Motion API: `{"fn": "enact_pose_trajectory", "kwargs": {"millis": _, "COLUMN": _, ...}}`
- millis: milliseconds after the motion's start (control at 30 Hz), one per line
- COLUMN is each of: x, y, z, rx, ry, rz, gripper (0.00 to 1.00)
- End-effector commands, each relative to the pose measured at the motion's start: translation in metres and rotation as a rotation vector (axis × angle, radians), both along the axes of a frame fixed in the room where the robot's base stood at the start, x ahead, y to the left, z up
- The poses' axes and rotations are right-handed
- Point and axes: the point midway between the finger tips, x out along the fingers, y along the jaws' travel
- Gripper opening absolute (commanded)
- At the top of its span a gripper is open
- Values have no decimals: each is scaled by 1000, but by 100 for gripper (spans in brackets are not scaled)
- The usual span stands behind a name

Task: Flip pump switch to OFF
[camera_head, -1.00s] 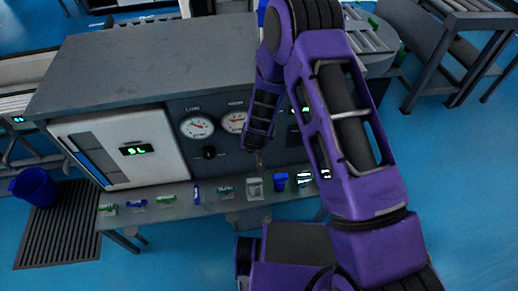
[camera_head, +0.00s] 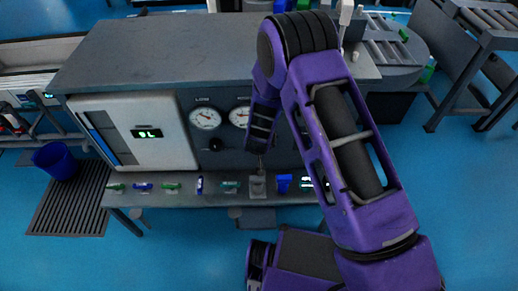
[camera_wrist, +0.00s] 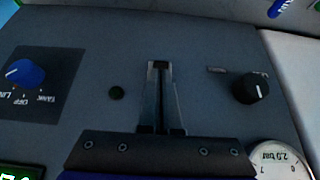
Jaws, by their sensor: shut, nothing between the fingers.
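A blue rotary switch (camera_wrist: 25,73) sits on the dark panel at the left of the wrist view. Its plate has labels that look like LINE, OFF and TANK, and its white mark points lower left, towards the LINE side. No visible label says pump. A black knob (camera_wrist: 250,88) sits at the right of the wrist view and shows below the left gauge in the head view (camera_head: 214,144). My gripper (camera_wrist: 159,65) is shut and empty, between the two knobs and apart from both. In the head view my gripper (camera_head: 259,158) is low before the panel; my arm hides the panel's right part.
Gauges (camera_head: 205,118) sit on the panel, beside a white door (camera_head: 133,133) with a green display. A narrow ledge (camera_head: 150,199) below holds several small coloured items. Open blue floor lies in front.

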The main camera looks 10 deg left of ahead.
Motion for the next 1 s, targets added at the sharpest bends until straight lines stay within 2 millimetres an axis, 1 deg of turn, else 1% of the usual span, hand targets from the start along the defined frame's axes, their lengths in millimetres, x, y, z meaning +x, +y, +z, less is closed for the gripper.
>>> {"fn": "enact_pose_trajectory", "kwargs": {"millis": 367, "x": 13, "y": 4, "z": 7, "rx": 0, "ry": -1, "rz": 0, "gripper": 0}}
{"fn": "enact_pose_trajectory", "kwargs": {"millis": 1000, "x": 14, "y": 1, "z": 10, "rx": -1, "ry": 0, "rz": -1, "gripper": 0}}
